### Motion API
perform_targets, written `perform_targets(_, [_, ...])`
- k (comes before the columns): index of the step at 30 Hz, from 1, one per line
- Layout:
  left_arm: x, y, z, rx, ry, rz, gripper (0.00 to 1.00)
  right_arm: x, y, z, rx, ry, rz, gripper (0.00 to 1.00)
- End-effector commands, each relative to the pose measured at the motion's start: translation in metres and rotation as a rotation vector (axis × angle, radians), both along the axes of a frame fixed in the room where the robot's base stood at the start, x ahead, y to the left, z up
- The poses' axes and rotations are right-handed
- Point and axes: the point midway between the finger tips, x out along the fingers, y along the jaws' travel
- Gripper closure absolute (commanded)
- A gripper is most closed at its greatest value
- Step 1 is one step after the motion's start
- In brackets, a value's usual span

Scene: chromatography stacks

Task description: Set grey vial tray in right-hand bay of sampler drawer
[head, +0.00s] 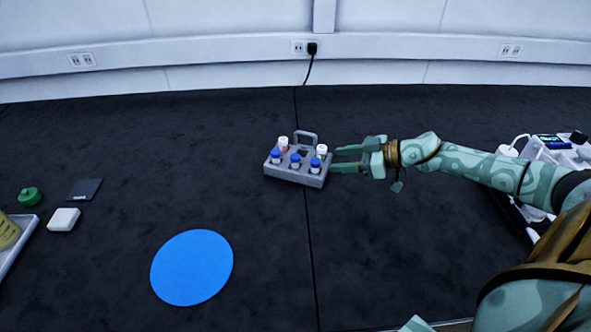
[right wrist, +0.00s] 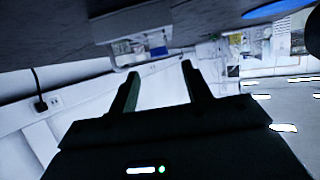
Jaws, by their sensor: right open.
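The grey vial tray (head: 293,177) stands upright on the dark surface near the middle of the head view. It has a loop handle at its back and holds several blue-capped and white-capped vials. My right gripper (head: 333,159) is open and empty just right of the tray, fingers pointing left at its right end. A small gap or light touch there cannot be told apart. The right wrist view shows its two fingers (right wrist: 160,80) spread with nothing clear between them. My left gripper is not in view. No sampler drawer bay can be made out.
A white device (head: 562,150) stands at the right edge, partly behind my right arm. A flat blue disc (head: 192,267) lies front left. A green item (head: 30,196), dark square (head: 85,189), white block (head: 63,219) and pale tray (head: 17,250) sit far left.

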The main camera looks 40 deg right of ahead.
Motion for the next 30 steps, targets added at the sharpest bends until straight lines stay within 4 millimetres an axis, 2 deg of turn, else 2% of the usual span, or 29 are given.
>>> perform_targets(1, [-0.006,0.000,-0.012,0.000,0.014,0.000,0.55,0.011,0.007,-0.013,0.001,0.000,0.002,0.51])
perform_targets(6, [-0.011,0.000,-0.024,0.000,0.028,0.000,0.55,0.036,0.025,-0.022,0.002,0.000,0.001,0.51])
perform_targets(14, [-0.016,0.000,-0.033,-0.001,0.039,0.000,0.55,0.054,0.038,-0.029,0.000,0.000,0.001,0.51])
perform_targets(18, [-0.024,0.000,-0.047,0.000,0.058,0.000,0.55,0.074,0.052,-0.037,0.001,0.001,0.001,0.51])
perform_targets(21, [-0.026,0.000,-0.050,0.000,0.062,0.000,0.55,0.083,0.059,-0.040,0.002,0.001,0.000,0.51])
perform_targets(29, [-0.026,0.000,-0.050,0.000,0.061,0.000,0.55,0.087,0.062,-0.039,0.001,0.001,0.000,0.51])
perform_targets(30, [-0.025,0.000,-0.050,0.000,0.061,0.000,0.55,0.086,0.062,-0.039,0.001,0.001,0.000,0.54])
